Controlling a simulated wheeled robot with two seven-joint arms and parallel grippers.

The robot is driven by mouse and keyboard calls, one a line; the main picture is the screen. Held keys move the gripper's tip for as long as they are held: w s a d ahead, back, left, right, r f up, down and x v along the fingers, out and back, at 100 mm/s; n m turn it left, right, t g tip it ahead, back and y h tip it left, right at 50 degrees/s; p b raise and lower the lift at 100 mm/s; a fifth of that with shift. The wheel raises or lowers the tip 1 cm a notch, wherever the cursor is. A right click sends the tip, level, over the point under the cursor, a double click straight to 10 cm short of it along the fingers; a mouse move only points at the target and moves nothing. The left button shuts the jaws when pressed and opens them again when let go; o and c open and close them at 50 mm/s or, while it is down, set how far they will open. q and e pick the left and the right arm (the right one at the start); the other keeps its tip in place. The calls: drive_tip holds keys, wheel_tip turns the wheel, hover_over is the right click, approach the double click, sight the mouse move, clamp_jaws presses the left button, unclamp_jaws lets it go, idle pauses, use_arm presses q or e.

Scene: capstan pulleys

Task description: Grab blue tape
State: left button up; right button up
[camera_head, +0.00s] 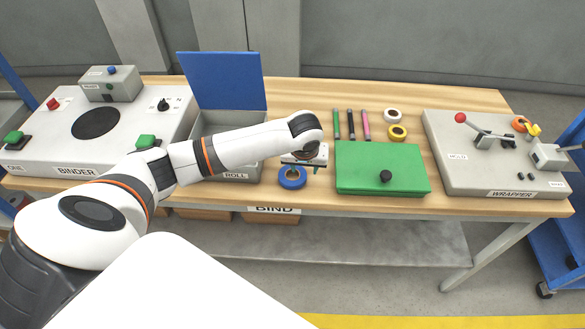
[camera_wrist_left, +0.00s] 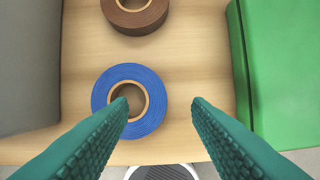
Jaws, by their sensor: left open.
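The blue tape (camera_head: 292,178) is a roll lying flat near the table's front edge, between the grey ROLL box and the green box. In the left wrist view the blue tape (camera_wrist_left: 156,107) lies below my left gripper (camera_wrist_left: 160,102). The gripper's green fingers are open and empty. The left fingertip overlaps the hole of the roll and the right fingertip appears just beyond its right side. In the head view my left gripper (camera_head: 316,168) is over the table beside the blue roll, partly hidden by the arm. My right gripper is not in view.
A brown tape roll (camera_wrist_left: 135,12) lies behind the blue one. The green box (camera_head: 350,178) stands close on the right and the grey ROLL box (camera_head: 243,172) on the left. White tape (camera_head: 393,116), yellow tape (camera_head: 397,132) and several markers (camera_head: 351,124) lie farther back.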

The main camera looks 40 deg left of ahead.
sight(303, 175)
use_arm(q)
drive_tip(key=x, duration=0.4)
drive_tip(key=shift+s+f+p, duration=0.2)
drive_tip(key=shift+p, duration=0.1)
drive_tip(key=shift+c, duration=0.6)
clamp_jaws()
drive_tip(key=shift+r, duration=0.1)
